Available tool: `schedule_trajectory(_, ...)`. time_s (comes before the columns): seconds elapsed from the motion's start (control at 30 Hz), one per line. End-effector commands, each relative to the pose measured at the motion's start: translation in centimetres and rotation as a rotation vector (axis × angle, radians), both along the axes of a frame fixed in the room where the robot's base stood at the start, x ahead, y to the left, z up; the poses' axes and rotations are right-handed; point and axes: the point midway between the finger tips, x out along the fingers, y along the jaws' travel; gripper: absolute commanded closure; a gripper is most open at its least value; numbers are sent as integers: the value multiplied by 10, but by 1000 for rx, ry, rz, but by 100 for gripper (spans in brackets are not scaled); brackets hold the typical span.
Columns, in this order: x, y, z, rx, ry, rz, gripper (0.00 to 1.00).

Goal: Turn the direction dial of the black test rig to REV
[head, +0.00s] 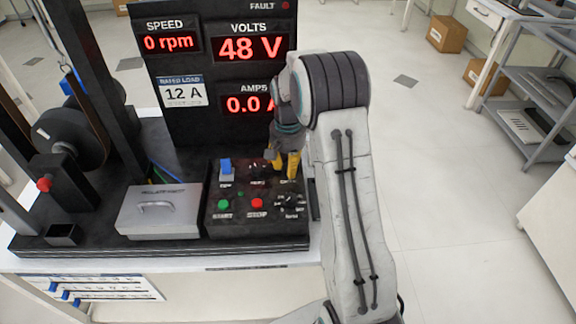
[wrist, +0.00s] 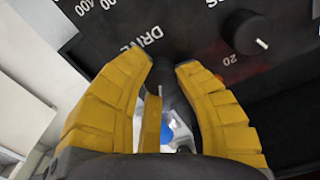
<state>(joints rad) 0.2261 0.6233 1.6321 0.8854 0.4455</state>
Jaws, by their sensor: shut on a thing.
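The black test rig (head: 170,225) carries a sloped control panel. My gripper (head: 285,174) is over the upper right of this panel. A pale pointer mark shows between the fingers. The word DRIVE is printed beside this knob. No FWD or REV marking is readable, and the fingers hide much of the knob, so I cannot tell its setting.
A second black knob (wrist: 253,35) with a white pointer is close to the right finger in the wrist view. A blue switch (head: 226,167), green button (head: 223,204) and red button (head: 257,203) share the panel. A grey lidded box (head: 159,213) is left of it. The display board (head: 215,110) stands behind.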

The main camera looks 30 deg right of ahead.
Motion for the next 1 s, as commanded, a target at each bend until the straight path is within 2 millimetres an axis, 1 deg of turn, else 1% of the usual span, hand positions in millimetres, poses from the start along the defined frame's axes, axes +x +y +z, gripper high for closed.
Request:
schedule_trajectory(0.03, -2, 1, -3, 2, 9, -3, 100)
schedule_trajectory(0.33, -2, 0, -3, 2, 9, -3, 100)
schedule_trajectory(0.37, -2, 0, -3, 2, 9, -3, 70)
schedule_trajectory(0.63, -1, 0, -1, 1, 4, -2, 45)
schedule_trajectory(0.67, -1, 0, -1, 0, 4, -2, 44)
schedule_trajectory(0.9, 0, 0, 0, 0, 1, -2, 44)
schedule_trajectory(1.0, 0, 0, 4, 0, 0, -2, 44)
